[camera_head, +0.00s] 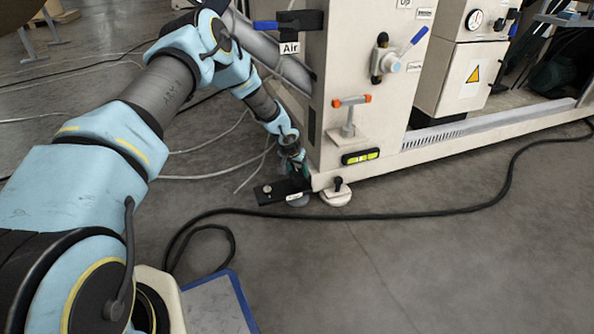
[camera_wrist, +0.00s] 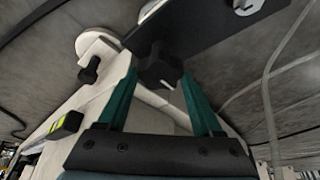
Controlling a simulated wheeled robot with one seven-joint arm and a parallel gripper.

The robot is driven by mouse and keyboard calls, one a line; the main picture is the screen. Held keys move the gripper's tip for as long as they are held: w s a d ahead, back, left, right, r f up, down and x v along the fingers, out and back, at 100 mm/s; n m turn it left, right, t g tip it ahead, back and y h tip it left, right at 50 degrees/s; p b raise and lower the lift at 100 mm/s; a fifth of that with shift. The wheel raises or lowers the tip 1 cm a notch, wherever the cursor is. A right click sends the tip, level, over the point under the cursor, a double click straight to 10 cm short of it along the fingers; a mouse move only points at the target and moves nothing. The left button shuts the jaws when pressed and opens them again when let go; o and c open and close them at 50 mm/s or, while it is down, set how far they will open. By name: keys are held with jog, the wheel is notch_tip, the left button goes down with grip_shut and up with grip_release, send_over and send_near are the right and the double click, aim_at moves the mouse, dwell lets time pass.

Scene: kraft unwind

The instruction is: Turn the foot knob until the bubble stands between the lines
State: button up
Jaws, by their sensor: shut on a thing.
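A black lobed foot knob (camera_wrist: 158,68) sits under the black foot plate (camera_wrist: 215,30) in the wrist view. My gripper (camera_wrist: 160,78) has its two green fingers on either side of this knob, shut on it. In the head view my gripper (camera_head: 296,168) is low at the machine's front corner, just above the black foot plate (camera_head: 270,191), and hides the knob. A spirit level (camera_head: 360,156) with a yellow-green vial is on the machine's base to the right. Its end shows in the wrist view (camera_wrist: 66,128). The bubble is too small to place against the lines.
A second round foot (camera_head: 337,195) with a small black knob stands right of the foot plate. A black cable (camera_head: 420,215) crosses the floor in front. The grey floor there is otherwise clear.

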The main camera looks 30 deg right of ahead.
jog(key=shift+c, duration=0.7)
jog(key=shift+r+m+p, duration=0.25)
jog(key=shift+m+p, duration=0.25)
jog(key=shift+p, duration=0.65)
jog(key=shift+w+a+f+m+g+h+p, duration=0.15)
jog(key=shift+m+g+p, duration=0.15)
jog(key=shift+m, duration=0.3)
jog(key=shift+s+d+f+m+g+h+p, duration=0.15)
jog(key=shift+m+g+p, duration=0.15)
jog(key=shift+m, duration=0.3)
jog(key=shift+w+m+g, duration=0.15)
jog(key=shift+m+g, duration=0.15)
jog(key=shift+m, duration=0.5)
jog(key=o, duration=1.4)
jog(key=shift+c, duration=0.2)
jog(key=shift+r, duration=0.1)
jog(key=p+v, duration=0.4)
jog(key=v, duration=0.6)
jog(key=shift+a+r, duration=0.3)
